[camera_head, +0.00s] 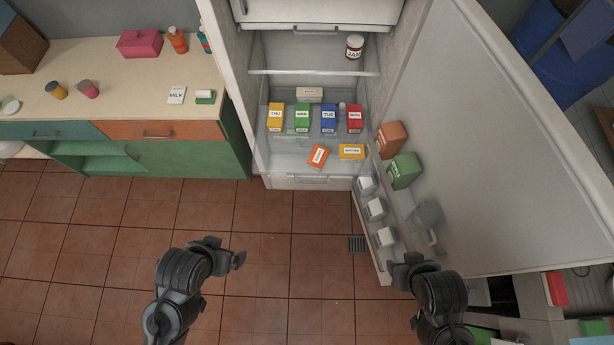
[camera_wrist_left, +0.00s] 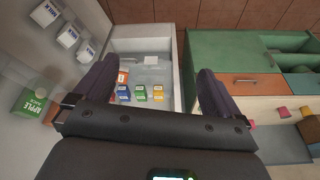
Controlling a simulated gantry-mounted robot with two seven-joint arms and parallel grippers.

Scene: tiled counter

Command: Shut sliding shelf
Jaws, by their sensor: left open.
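The fridge stands open at the top centre of the head view. Its lower clear shelf (camera_head: 285,152) bears several labelled boxes in a row, plus an orange box (camera_head: 318,155) and a yellow box (camera_head: 351,151) near its front. How far this shelf is pulled out is hard to tell. An upper shelf (camera_head: 315,73) has a pale front edge and a jam jar (camera_head: 354,47). My left gripper (camera_head: 226,256) is open and empty, over the floor in front of the fridge; its fingers also frame the fridge in the left wrist view (camera_wrist_left: 157,80). My right gripper (camera_head: 408,271) is near the door's lower racks; its jaws are unclear.
The fridge door (camera_head: 480,150) is swung wide open to the right, its racks (camera_head: 377,225) holding cartons and a jug. A counter (camera_head: 125,85) with drawers stands left of the fridge.

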